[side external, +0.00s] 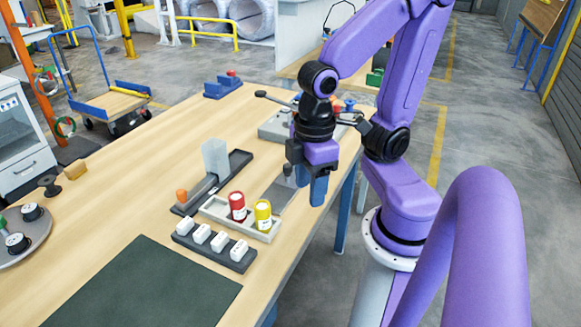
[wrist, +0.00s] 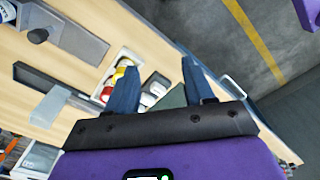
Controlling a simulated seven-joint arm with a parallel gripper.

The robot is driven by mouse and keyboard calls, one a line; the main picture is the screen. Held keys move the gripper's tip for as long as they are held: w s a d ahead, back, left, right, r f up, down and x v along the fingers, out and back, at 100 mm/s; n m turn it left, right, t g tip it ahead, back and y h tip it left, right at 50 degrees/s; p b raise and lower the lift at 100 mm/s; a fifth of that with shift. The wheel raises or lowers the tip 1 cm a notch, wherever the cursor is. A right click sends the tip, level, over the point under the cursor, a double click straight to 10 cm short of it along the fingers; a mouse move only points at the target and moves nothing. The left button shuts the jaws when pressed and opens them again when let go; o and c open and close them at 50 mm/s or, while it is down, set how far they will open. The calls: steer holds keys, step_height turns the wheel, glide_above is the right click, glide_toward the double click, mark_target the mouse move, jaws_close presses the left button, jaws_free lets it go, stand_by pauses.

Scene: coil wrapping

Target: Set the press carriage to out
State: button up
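A dark rail base (side external: 240,160) on the wooden table carries an upright pale grey plate (side external: 215,158) and has an orange knob (side external: 182,196) at its near end. I take this slide to be the press carriage, but no label shows. In the wrist view the dark rail (wrist: 38,78) and pale plate (wrist: 48,108) lie left of my fingers. My gripper (side external: 318,188) hangs at the table's right edge, right of the slide and apart from it. In the wrist view its two blue fingers (wrist: 162,88) stand apart with nothing held between them.
A dark strip with white blocks (side external: 220,242) is in front. A flat grey plate (side external: 284,194) lies near my gripper.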

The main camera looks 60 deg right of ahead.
steer(key=w+d+r+m, duration=0.1)
steer(key=w+d+m, duration=0.2)
steer(key=w+m, duration=0.4)
step_height(320, 180, up, 4)
steer(key=m, duration=2.1)
glide_above(288, 165)
step_height(288, 165, down, 18)
steer(key=shift+w+r, duration=0.1)
steer(key=shift+r, duration=0.15)
jaws_close()
steer(key=shift+a, duration=5.2)
